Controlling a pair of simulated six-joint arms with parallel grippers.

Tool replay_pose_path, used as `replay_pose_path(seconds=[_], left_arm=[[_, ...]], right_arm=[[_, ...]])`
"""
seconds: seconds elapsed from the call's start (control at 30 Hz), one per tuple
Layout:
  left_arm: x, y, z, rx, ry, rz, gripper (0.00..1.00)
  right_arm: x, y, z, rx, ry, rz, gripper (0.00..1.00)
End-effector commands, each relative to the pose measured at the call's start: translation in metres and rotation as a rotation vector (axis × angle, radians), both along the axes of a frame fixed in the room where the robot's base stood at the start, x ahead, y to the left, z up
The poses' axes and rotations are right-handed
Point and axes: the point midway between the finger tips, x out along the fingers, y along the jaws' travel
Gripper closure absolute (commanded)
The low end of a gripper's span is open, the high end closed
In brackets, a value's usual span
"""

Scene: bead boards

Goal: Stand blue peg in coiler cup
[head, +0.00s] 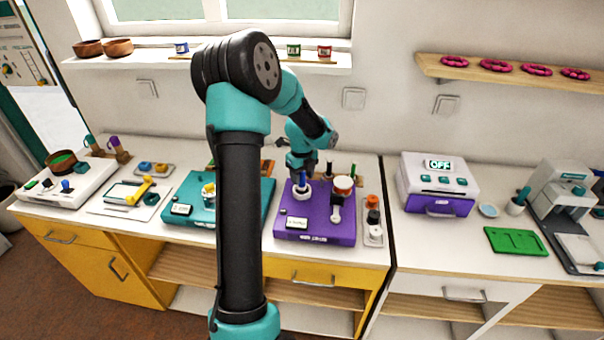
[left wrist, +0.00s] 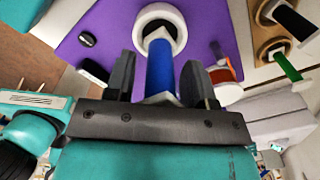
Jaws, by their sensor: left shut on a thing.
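The blue peg (left wrist: 160,70) is between the fingers of my left gripper (left wrist: 160,85), which is shut on it. It has a pale hexagonal end near the gripper. Its far end is at the dark mouth of the white coiler cup (left wrist: 140,22); how deep it goes in, I cannot tell. In the head view my left gripper (head: 300,163) is over the purple board (head: 325,238), with the peg (head: 301,178) at the white cup (head: 302,195) below it. The peg looks about upright there. My right gripper is not in view.
A teal board (head: 258,210) is to the left. A purple-and-white box (head: 436,184) stands right, beyond a counter gap.

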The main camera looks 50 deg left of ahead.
Motion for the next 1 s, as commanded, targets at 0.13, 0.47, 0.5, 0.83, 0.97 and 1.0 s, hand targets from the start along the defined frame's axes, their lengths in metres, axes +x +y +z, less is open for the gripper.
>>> replay_pose_path(seconds=[0.13,0.47,0.5,0.83,0.97,1.0], left_arm=[[-0.0003,-0.0001,-0.0043,-0.001,0.001,0.0,0.74],[-0.0002,0.0,-0.0059,0.0,0.001,0.0,0.74],[-0.0002,0.0,-0.0059,0.0,0.001,0.0,0.74],[-0.0002,0.0001,-0.0102,0.0,0.0,0.0,0.74],[-0.0002,0.0002,-0.0105,0.0,0.0,0.0,0.74],[-0.0002,0.0002,-0.0105,0.0,0.0,0.0,0.74]], right_arm=[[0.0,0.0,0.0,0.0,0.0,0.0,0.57],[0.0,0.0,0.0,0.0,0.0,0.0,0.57],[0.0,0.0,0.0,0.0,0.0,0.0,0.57],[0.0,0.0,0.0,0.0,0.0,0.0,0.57],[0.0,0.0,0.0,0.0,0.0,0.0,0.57],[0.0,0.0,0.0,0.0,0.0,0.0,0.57]])
